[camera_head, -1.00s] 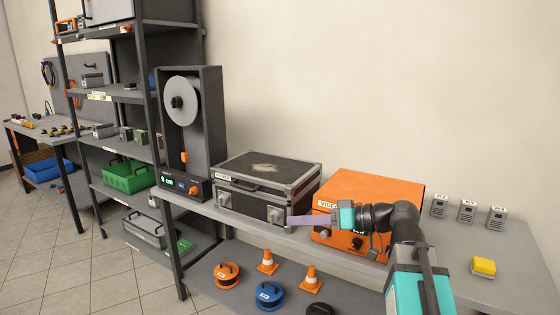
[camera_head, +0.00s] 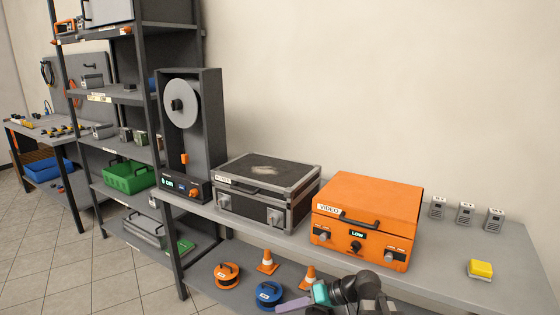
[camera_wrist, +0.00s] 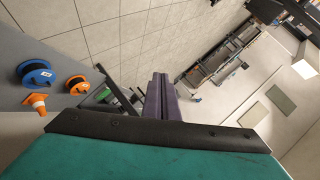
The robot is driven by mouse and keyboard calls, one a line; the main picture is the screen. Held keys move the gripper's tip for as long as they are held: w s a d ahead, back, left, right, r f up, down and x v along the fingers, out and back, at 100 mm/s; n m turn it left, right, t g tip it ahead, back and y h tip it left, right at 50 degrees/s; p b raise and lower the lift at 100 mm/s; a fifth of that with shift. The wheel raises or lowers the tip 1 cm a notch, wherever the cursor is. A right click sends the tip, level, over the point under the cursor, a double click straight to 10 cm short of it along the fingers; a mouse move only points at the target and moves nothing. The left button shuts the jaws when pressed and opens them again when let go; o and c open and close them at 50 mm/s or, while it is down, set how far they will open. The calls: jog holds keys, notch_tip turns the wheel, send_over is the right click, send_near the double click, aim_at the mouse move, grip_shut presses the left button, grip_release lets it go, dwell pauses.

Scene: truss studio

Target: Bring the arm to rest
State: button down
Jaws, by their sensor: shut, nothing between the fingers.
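My gripper (camera_head: 294,304) is low at the bottom edge of the head view, in front of the lower shelf and below the orange VIDEO case. Its purple fingers (camera_wrist: 161,98) show closed together in the wrist view, with nothing between them. My teal wrist part (camera_head: 320,293) and dark arm joints are folded at the bottom of the head view; the rest of the arm is out of frame. The fingers seem apart from the shelf things, though the exact gap is hard to tell.
The orange VIDEO case (camera_head: 366,205) and a black case (camera_head: 266,187) stand on the bench (camera_head: 440,262), with a yellow block (camera_head: 480,269) at right. Below are an orange reel (camera_head: 226,275), a blue reel (camera_head: 268,294) and cones (camera_head: 267,261). Floor at left is open.

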jog(key=s+d+f+m+g+h+p, duration=0.1)
jog(key=s+f+g+h, duration=0.15)
jog(key=s+f, duration=0.85)
jog(key=s+d+f+m+g+h+p, duration=0.1)
jog(key=s+f+m+g+h, duration=0.15)
jog(key=s+f, duration=0.85)
jog(key=s+d+f+g+h, duration=0.1)
jog(key=s+d+f+h, duration=0.2)
jog(key=f, duration=0.4)
jog(key=s+d+f+g, duration=0.1)
jog(key=s+d+f, duration=0.2)
jog(key=s+f, duration=0.25)
jog(key=s+d+f+m+h, duration=0.1)
jog(key=d+f+h, duration=0.2)
jog(key=d, duration=0.4)
jog(key=shift+f+h+p, duration=0.15)
jog(key=shift+h+p, duration=0.2)
jog(key=shift+h, duration=0.05)
jog(key=shift+m, duration=0.25)
jog(key=shift+s, duration=0.1)
